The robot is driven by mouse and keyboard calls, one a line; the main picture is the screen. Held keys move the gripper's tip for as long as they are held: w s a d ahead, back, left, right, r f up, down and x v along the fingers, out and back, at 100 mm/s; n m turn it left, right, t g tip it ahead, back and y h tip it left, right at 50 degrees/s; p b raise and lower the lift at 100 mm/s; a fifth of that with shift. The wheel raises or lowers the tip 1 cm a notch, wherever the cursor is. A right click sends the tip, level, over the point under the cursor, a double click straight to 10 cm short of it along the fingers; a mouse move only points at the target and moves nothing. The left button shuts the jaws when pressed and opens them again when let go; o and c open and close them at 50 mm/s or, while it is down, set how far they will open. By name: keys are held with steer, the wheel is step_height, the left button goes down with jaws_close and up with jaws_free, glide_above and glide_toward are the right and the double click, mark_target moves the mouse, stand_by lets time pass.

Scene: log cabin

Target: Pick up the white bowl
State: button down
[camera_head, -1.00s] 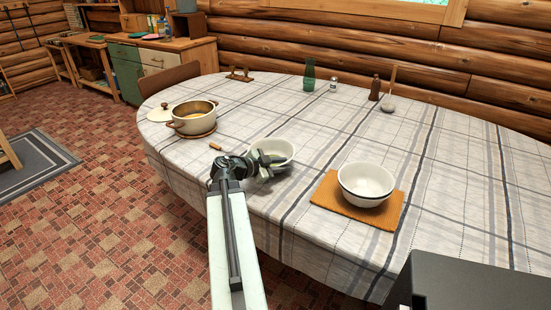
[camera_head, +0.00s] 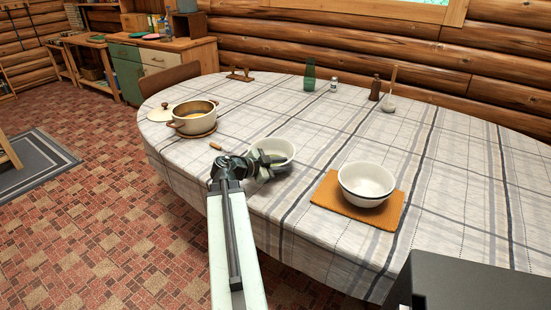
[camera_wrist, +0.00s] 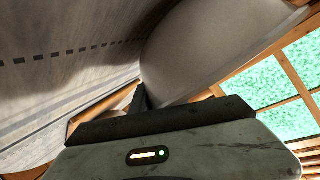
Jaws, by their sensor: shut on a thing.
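A white bowl (camera_head: 275,149) is at the front middle of the cloth-covered table (camera_head: 330,130), and my gripper (camera_head: 265,161) is shut on its near left rim. In the wrist view the bowl (camera_wrist: 200,50) fills the upper middle, close against my gripper (camera_wrist: 145,100). One finger is hidden there. I cannot tell whether the bowl is still touching the cloth.
A small wooden-handled utensil (camera_head: 216,147) lies near my gripper. A green glass (camera_head: 309,76), a shaker (camera_head: 333,85) and a brown bottle (camera_head: 375,88) stand at the back. The table's middle is clear.

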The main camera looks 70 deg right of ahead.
step_height(320, 180, up, 10)
steer(key=p, duration=1)
